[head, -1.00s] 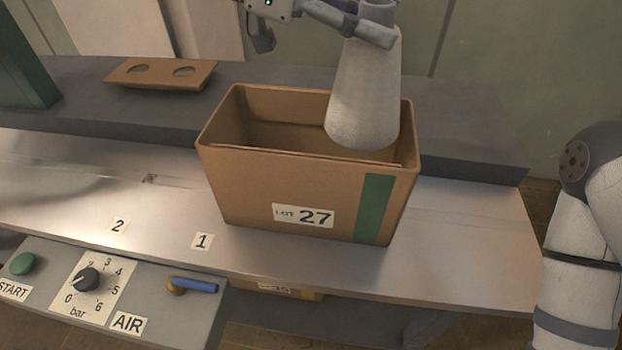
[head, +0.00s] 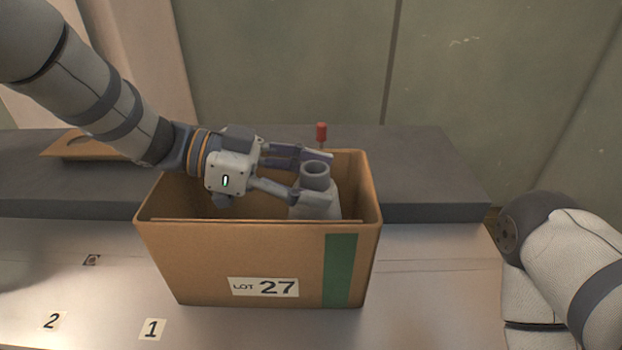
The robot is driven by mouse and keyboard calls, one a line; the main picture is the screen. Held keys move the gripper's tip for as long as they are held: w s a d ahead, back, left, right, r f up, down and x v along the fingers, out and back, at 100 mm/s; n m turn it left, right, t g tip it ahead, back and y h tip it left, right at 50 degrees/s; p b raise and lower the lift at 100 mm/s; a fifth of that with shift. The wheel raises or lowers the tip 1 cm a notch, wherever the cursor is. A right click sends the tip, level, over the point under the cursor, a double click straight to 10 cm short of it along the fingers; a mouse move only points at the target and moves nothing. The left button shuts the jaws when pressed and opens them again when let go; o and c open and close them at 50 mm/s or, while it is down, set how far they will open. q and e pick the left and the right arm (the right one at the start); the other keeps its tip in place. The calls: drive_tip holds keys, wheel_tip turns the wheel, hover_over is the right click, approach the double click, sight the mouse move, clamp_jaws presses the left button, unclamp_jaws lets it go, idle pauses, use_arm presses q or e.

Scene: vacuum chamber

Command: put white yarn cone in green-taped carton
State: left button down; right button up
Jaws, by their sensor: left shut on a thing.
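The white yarn cone (head: 318,203) is upright inside the right part of the green-taped carton (head: 205,265), its narrow top near rim height. The carton's front wall hides the cone's lower part, so I cannot tell whether it touches the bottom. My left gripper (head: 309,174) reaches in from the left over the carton and is shut on the cone near its top. The carton is open, with a green tape strip and a "LOT 27" label on its front. My right arm shows at the right edge; its gripper is out of view.
The carton stands on a metal bench (head: 430,285) with labels 1 and 2 at left. A dark grey ledge (head: 440,180) runs behind it. A red-topped item (head: 321,132) stands behind the carton. A brown holder (head: 80,147) lies at left. The bench right of the carton is clear.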

use_arm(q)
drive_tip(key=shift+r, duration=0.15)
drive_tip(key=shift+f, duration=0.6)
drive_tip(key=c, duration=0.6)
unclamp_jaws()
drive_tip(key=shift+c, duration=0.2)
drive_tip(key=r+v, duration=0.1)
drive_tip(key=v, duration=0.6)
drive_tip(key=shift+a, duration=0.25)
drive_tip(key=shift+r, duration=0.1)
